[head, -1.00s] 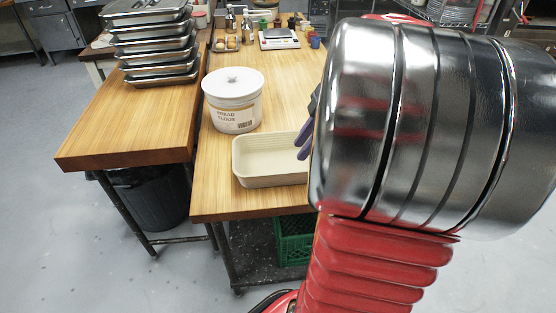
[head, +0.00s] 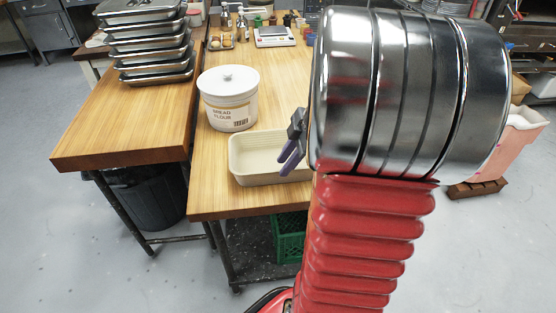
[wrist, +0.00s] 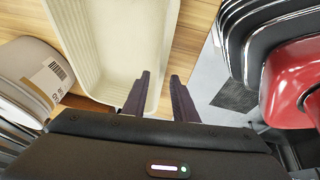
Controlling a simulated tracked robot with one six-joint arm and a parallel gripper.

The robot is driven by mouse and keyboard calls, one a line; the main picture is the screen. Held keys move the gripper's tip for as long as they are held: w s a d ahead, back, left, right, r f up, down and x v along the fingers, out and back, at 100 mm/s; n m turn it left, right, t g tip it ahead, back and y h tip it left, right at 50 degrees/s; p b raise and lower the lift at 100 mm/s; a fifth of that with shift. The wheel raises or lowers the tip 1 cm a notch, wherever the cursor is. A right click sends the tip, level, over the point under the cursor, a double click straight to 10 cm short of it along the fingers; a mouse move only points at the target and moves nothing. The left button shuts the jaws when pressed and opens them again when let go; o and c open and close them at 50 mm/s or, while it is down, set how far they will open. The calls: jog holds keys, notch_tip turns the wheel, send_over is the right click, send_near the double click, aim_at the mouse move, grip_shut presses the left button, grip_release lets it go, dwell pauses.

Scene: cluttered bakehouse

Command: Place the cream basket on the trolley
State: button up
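The cream basket (head: 262,172), a ribbed rectangular tub, stands upright and empty on the wooden table, near its front edge. It fills the upper left of the wrist view (wrist: 85,40). My gripper (head: 290,152) is at the basket's right side, partly hidden behind my arm. In the wrist view my gripper (wrist: 160,92) has its two dark fingers apart with nothing held. The left finger overlaps the basket's right wall and the right finger is outside it; contact cannot be told. I cannot clearly identify a trolley.
A white bread flour tub (head: 228,100) stands just behind the basket. Stacked metal trays (head: 150,45) stand on the left table (head: 125,135). A scale (head: 276,37) is at the back. A green crate (head: 288,238) is below. A pink bin (head: 505,150) stands at right.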

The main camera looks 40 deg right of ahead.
jog(key=shift+x, duration=2.65)
jog(key=shift+s, duration=0.15)
jog(key=shift+d, duration=0.1)
jog(key=shift+c, duration=0.2)
grip_shut()
